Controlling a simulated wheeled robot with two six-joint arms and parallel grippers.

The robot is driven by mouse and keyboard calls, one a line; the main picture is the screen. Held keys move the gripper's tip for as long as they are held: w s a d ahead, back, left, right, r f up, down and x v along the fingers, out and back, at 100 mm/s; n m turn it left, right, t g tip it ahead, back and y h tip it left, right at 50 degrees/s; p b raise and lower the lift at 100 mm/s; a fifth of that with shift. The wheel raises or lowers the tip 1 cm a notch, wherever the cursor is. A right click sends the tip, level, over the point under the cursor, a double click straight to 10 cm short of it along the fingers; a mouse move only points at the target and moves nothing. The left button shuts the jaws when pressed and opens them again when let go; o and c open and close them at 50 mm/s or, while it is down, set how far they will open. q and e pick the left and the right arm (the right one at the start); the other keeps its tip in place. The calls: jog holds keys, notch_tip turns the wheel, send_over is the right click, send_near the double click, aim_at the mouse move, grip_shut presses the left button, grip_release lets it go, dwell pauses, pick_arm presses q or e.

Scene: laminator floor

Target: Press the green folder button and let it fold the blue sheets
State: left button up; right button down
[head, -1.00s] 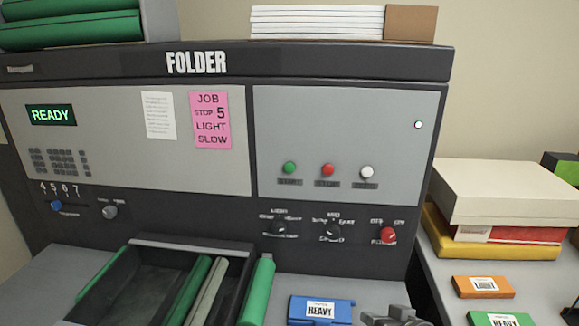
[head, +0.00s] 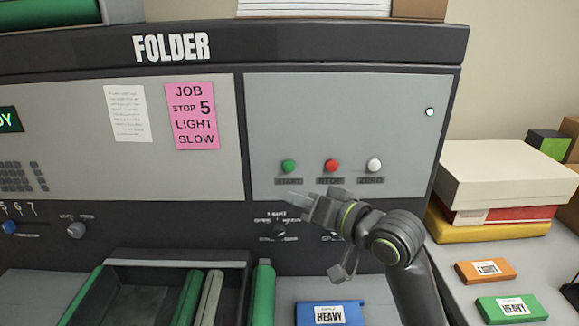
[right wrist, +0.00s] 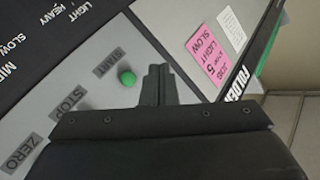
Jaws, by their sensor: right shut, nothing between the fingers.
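The green button (head: 289,166), labelled START, is on the folder's grey panel, left of a red STOP button (head: 331,166) and a white ZERO button (head: 374,165). My right gripper (head: 290,198) is shut and empty, with its tips just below the green button in the head view. In the right wrist view the green button (right wrist: 127,77) is beside the shut fingers (right wrist: 157,73); I cannot tell the gap to the panel. A blue box (head: 332,314) marked HEAVY sits in front of the folder. I see no blue sheets. My left gripper is out of view.
A pink note (head: 192,116) reads JOB, STOP 5, LIGHT, SLOW. A dark tray (head: 175,255) with green parts is at lower left. Knobs sit below the panel, partly behind my right arm. Stacked boxes (head: 500,180) and small orange and green boxes are at right.

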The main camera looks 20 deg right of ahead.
aim_at(289, 166)
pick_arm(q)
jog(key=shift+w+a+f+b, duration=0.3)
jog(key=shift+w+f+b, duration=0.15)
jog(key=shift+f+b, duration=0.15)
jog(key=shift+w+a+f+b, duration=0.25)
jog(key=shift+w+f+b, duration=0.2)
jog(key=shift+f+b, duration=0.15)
pick_arm(e)
jog(key=w+d, duration=0.2)
jog(key=w, duration=0.7)
jog(key=shift+w, duration=0.2)
jog(key=shift+f, duration=0.15)
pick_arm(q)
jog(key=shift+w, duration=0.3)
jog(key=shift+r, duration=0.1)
pick_arm(e)
jog(key=shift+w, duration=0.1)
pick_arm(q)
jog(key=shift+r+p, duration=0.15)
jog(key=shift+p, duration=0.15)
pick_arm(e)
jog(key=shift+w, duration=0.3)
